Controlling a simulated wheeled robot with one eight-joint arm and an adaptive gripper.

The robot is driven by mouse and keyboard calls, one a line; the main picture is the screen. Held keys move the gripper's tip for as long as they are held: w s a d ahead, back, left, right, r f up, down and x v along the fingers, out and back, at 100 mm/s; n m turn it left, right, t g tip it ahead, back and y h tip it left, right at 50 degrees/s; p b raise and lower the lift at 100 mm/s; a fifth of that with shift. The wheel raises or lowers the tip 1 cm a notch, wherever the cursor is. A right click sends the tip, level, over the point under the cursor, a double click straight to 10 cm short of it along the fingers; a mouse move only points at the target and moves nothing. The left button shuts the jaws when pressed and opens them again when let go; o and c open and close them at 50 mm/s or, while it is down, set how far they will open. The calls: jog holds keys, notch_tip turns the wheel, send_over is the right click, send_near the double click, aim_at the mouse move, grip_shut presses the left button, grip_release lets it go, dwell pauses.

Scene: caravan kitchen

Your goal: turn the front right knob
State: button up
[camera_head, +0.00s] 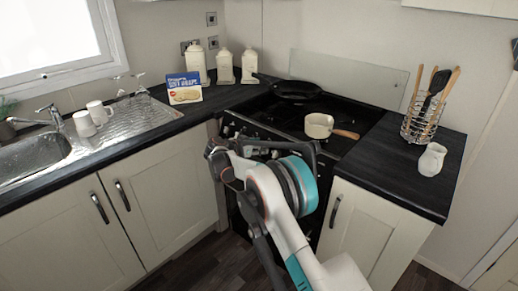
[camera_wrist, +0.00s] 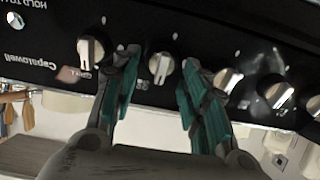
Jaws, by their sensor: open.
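A row of several silver-and-black knobs runs along the cooker's black front panel (camera_wrist: 130,20) in the wrist view. My gripper (camera_wrist: 160,58) is open, its two green-padded fingers spread on either side of one knob (camera_wrist: 163,68). I cannot tell whether the fingers touch it. Another knob (camera_wrist: 90,48) is left of the fingers, and another (camera_wrist: 228,80) is just right of them, partly overlapped by the right finger. Which of these is the front right knob is not clear. In the head view my arm hides most of the panel of the cooker (camera_head: 265,112).
On the hob stand a cream saucepan (camera_head: 319,125) with a wooden handle and a black frying pan (camera_head: 297,89). A utensil rack (camera_head: 420,128) and a white jug (camera_head: 432,159) stand on the right worktop (camera_head: 392,166). Cabinets flank the cooker.

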jog(key=shift+c, duration=0.2)
jog(key=c, duration=0.9)
jog(key=shift+o, duration=0.2)
jog(key=shift+n, duration=0.3)
jog(key=n+p, duration=0.1)
jog(key=n, duration=0.2)
jog(key=shift+w+a+n, duration=0.1)
jog(key=shift+w+n, duration=0.05)
jog(key=shift+n, duration=0.15)
jog(key=shift+a+f+n+y+p, duration=0.1)
jog(key=shift+f+n+y+p, duration=0.1)
jog(key=shift+n, duration=2.1)
jog(key=shift+a+f+n+y+p, duration=0.1)
jog(key=shift+a+n+p, duration=0.05)
jog(key=shift+n, duration=2.15)
jog(key=shift+a+f+n+y+p, duration=0.1)
jog(key=shift+n+p, duration=0.1)
jog(key=shift+n, duration=2.1)
